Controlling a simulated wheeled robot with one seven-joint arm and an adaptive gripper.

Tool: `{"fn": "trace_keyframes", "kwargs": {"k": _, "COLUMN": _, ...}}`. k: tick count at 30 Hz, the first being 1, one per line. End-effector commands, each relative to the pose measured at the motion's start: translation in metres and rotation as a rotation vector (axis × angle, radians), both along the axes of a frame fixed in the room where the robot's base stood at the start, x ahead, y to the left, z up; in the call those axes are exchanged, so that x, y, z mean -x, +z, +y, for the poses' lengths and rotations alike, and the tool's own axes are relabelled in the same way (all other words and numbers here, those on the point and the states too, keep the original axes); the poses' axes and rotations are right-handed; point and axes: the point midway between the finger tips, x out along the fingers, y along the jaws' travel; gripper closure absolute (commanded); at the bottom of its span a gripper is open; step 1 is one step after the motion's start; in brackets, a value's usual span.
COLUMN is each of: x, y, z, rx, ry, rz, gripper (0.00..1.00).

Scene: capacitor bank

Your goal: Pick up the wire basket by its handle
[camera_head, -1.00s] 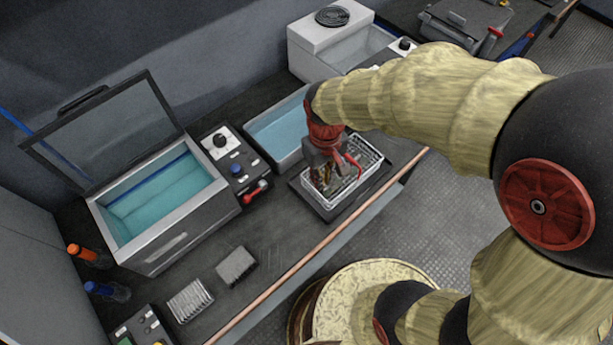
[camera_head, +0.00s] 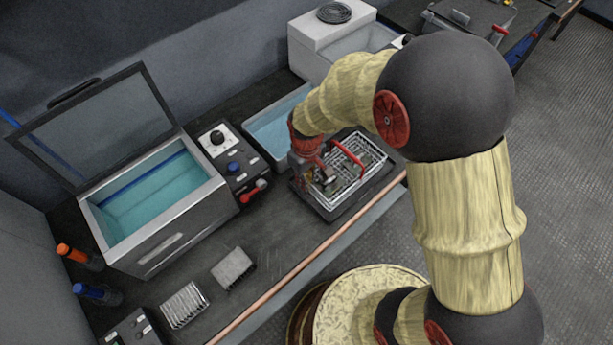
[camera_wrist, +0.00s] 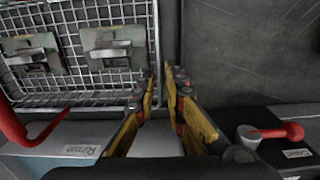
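The wire basket (camera_head: 374,163) sits on a dark tray on the bench, with green board-like parts inside. Its red handle (camera_head: 347,157) stands up over the basket. In the wrist view the basket (camera_wrist: 105,12) fills the upper left and the red handle (camera_wrist: 22,132) is at the left edge. My gripper (camera_head: 322,180) is at the basket's left end, to the left of the handle. In the wrist view its yellow fingers (camera_wrist: 161,82) are apart with nothing between them. The left finger overlaps the basket's edge; I cannot tell whether they touch.
A bath labelled Rinse (camera_wrist: 82,150) is beside the basket. A control box with a red lever (camera_head: 254,190) stands left of it. A bath with a raised lid (camera_head: 150,235) is farther left. Bare bench (camera_head: 290,235) lies in front.

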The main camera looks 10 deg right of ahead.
Motion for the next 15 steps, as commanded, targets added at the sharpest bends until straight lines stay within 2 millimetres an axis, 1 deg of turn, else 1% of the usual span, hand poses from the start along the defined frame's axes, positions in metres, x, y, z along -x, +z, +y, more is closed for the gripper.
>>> {"fn": "trace_keyframes", "kwargs": {"k": 1, "x": -0.0002, "y": -0.0050, "z": 0.0000, "rx": 0.000, "ry": 0.000, "rz": 0.000, "gripper": 0.89}}
{"fn": "trace_keyframes", "kwargs": {"k": 3, "x": -0.0005, "y": -0.0080, "z": 0.0001, "rx": -0.001, "ry": 0.000, "rz": -0.001, "gripper": 0.89}}
{"fn": "trace_keyframes", "kwargs": {"k": 12, "x": -0.0004, "y": -0.0094, "z": 0.0001, "rx": -0.001, "ry": 0.000, "rz": -0.001, "gripper": 0.89}}
{"fn": "trace_keyframes", "kwargs": {"k": 15, "x": -0.0003, "y": -0.0094, "z": 0.0001, "rx": -0.001, "ry": 0.000, "rz": -0.001, "gripper": 0.93}}
